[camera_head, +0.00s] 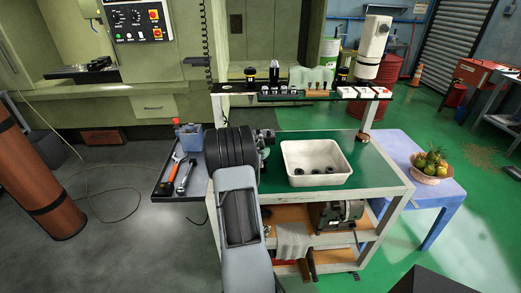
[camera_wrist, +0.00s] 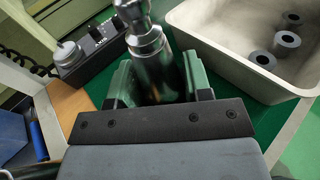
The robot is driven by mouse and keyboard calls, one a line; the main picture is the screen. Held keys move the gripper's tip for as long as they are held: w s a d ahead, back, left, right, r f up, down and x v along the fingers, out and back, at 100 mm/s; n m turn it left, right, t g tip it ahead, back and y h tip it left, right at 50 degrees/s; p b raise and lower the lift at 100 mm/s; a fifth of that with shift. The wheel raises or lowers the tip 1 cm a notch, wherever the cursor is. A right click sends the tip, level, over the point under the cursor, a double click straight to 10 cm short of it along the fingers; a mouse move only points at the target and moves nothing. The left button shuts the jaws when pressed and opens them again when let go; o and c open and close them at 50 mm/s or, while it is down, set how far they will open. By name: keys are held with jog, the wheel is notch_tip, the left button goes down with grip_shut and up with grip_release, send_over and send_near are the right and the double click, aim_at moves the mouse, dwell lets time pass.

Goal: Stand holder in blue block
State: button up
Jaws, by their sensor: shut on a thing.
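The holder (camera_wrist: 150,55) is a shiny metal piece with a rounded knob at its top end. In the wrist view my gripper (camera_wrist: 155,80) is shut on it, with a green finger on each side. My arm hides most of the gripper and holder in the head view. The blue block (camera_head: 190,138) stands on the dark side tray, left of my gripper. A blue surface, likely the same block, shows at the lower left of the wrist view (camera_wrist: 12,135), apart from the holder.
A white bin (camera_head: 316,172) with several dark rings stands on the green cart top (camera_head: 375,172). Wrenches (camera_head: 183,177) lie on the side tray (camera_head: 162,184). A dark device (camera_wrist: 92,52) with a grey knob is near the gripper. A rear shelf (camera_head: 300,97) holds tools.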

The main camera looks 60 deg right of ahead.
jog(key=shift+r, duration=0.1)
jog(key=o, duration=1.3)
